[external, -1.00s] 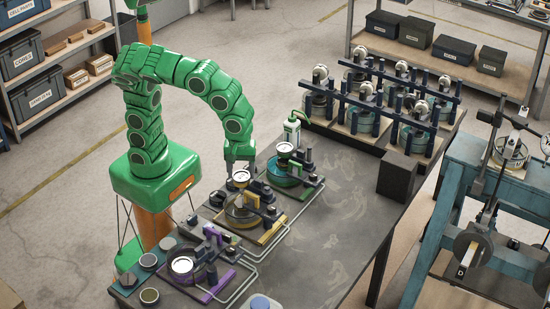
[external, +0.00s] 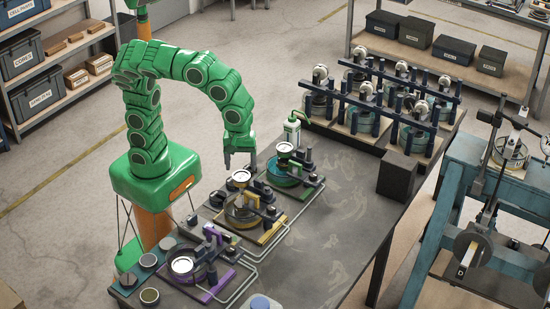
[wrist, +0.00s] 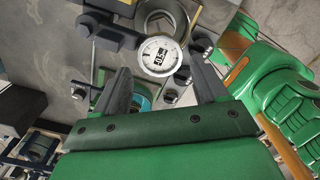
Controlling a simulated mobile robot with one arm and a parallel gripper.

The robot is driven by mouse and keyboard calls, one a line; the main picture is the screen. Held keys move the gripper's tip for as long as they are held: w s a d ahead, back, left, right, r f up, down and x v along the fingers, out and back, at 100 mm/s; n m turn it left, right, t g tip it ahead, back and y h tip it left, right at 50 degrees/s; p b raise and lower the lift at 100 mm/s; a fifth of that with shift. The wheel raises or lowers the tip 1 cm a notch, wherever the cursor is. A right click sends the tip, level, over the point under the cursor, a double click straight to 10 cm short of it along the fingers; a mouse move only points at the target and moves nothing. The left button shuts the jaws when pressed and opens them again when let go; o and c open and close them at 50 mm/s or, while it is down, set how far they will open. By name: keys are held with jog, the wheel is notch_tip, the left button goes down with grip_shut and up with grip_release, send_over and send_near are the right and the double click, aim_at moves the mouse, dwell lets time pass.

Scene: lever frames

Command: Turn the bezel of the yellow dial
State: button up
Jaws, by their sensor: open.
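The yellow dial fixture (external: 243,212) stands on the dark bench, between a purple one and a teal one. Its round white-faced dial (external: 240,177) is at its back, and this dial also shows in the wrist view (wrist: 160,57) with dark markings and a metal rim. A part of the yellow ring (wrist: 194,14) shows at the top of that view. My gripper (external: 240,168) points down just over the dial, its fingers spread. In the wrist view the dial face lies between and slightly beyond the two fingertips, with gaps on both sides. I see no contact with the bezel.
The teal fixture (external: 283,172) stands close behind, and the purple fixture (external: 184,266) is in front. Dark knobs and posts crowd the dial. A white bottle (external: 292,131) stands by the teal fixture.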

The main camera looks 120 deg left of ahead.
aim_at(240, 174)
notch_tip(240, 174, up, 5)
jog(key=shift+f, duration=0.2)
dwell(0.4)
jog(key=s+a+f+m, duration=0.1)
jog(key=s+a+m, duration=0.1)
jog(key=s+m, duration=0.45)
jog(key=s+a+m, duration=0.3)
jog(key=s+m, duration=0.1)
jog(key=s, duration=0.6)
jog(key=s+f+m+g, duration=0.1)
jog(key=s+f+m, duration=0.3)
jog(key=s+m, duration=0.3)
jog(key=s+d+f+m, duration=0.1)
jog(key=s+f+m, duration=0.3)
jog(key=s+m, duration=0.3)
jog(key=shift+s+g, duration=0.4)
jog(key=shift+s, duration=0.35)
